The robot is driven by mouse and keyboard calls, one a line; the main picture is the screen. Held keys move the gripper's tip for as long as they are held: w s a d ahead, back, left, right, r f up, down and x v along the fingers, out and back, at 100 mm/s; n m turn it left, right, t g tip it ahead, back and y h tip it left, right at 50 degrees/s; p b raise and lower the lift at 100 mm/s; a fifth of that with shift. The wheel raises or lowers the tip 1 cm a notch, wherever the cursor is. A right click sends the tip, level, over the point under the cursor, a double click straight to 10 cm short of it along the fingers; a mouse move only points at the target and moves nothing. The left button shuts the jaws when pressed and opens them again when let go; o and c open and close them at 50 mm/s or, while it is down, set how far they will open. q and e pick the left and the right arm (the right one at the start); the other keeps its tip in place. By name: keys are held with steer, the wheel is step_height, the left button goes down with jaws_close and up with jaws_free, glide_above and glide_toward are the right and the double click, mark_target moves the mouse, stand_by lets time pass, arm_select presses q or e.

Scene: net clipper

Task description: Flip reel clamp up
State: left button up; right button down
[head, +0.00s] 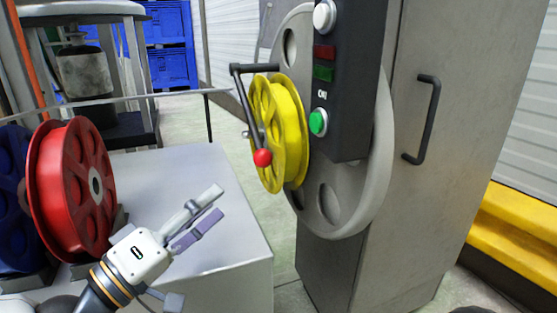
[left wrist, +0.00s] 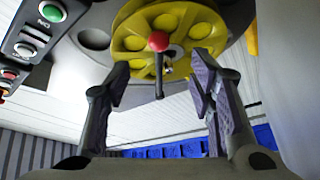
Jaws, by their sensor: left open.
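The reel clamp (head: 243,103) is a black bent lever with a red ball knob (head: 262,158) at its low end, in front of the yellow reel (head: 291,128). The reel sits on the grey disc of the machine (head: 370,190). My left gripper (head: 214,205) is open and empty, below and left of the knob, over the table's right part. In the left wrist view, the red knob (left wrist: 158,41) and a dark rod (left wrist: 159,80) show between the open fingers, beyond them, with the yellow reel (left wrist: 130,44) behind. Nothing touches the clamp. My right gripper is not seen.
A red reel (head: 70,185) and a blue reel (head: 15,200) stand on the grey table (head: 180,165) at left. A black button panel (head: 345,80) and a door handle (head: 425,120) are on the machine. Clear floor lies between table and machine.

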mark_target(257, 164)
arm_select(q)
steer(key=x, duration=1.1)
steer(key=shift+w+d+r, duration=0.15)
steer(key=shift+w, duration=0.05)
jaws_close()
